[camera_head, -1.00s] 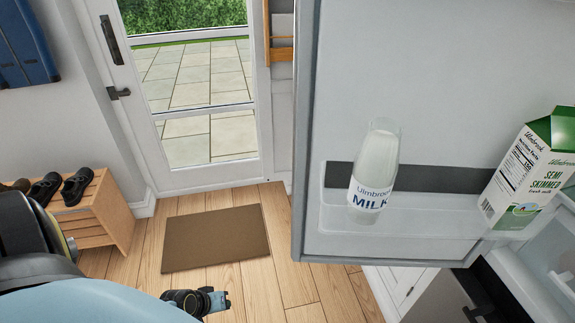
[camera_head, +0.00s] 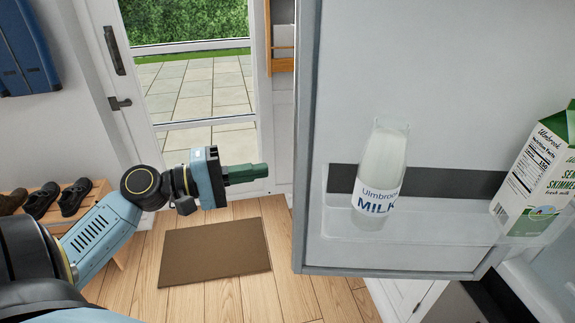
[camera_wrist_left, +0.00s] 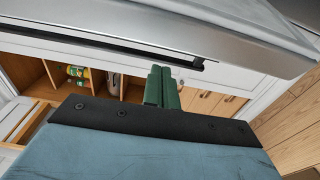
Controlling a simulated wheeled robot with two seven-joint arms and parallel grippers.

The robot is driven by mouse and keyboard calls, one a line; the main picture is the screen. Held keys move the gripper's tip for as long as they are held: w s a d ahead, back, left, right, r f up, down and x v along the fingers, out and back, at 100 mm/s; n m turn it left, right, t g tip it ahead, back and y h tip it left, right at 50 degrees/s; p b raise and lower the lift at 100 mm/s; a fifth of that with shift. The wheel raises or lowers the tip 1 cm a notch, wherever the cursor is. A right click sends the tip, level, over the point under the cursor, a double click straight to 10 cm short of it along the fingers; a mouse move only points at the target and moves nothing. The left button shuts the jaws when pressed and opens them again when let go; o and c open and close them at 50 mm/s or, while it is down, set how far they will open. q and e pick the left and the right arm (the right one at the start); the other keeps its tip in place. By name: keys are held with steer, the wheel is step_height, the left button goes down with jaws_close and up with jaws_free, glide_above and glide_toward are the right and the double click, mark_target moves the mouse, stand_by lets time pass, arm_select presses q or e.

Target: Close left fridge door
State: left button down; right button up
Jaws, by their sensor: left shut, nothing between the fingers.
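The left fridge door (camera_head: 420,90) stands open on the right of the head view, its inner side facing me. Its door rack (camera_head: 410,228) holds a milk bottle (camera_head: 380,175) and a green and white milk carton (camera_head: 540,175). My left gripper (camera_head: 262,173) is raised to the left of the door's free edge (camera_head: 305,150), with its green fingers pointing right towards it. The fingers (camera_wrist_left: 161,88) are shut and empty in the left wrist view, where a pale panel with a dark handle bar (camera_wrist_left: 110,45) lies beyond them. I cannot tell whether they touch anything. My right gripper is not in view.
A glazed door (camera_head: 195,90) is at the back left. A brown mat (camera_head: 215,252) lies on the wooden floor below my left gripper. A shoe rack (camera_head: 88,208) with dark shoes stands at the left wall. The floor around the mat is clear.

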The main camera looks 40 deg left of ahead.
arm_select(q)
steer(key=x, duration=0.6)
steer(key=shift+w+d+p, duration=0.2)
steer(key=shift+w+p, duration=0.15)
steer(key=shift+p, duration=0.1)
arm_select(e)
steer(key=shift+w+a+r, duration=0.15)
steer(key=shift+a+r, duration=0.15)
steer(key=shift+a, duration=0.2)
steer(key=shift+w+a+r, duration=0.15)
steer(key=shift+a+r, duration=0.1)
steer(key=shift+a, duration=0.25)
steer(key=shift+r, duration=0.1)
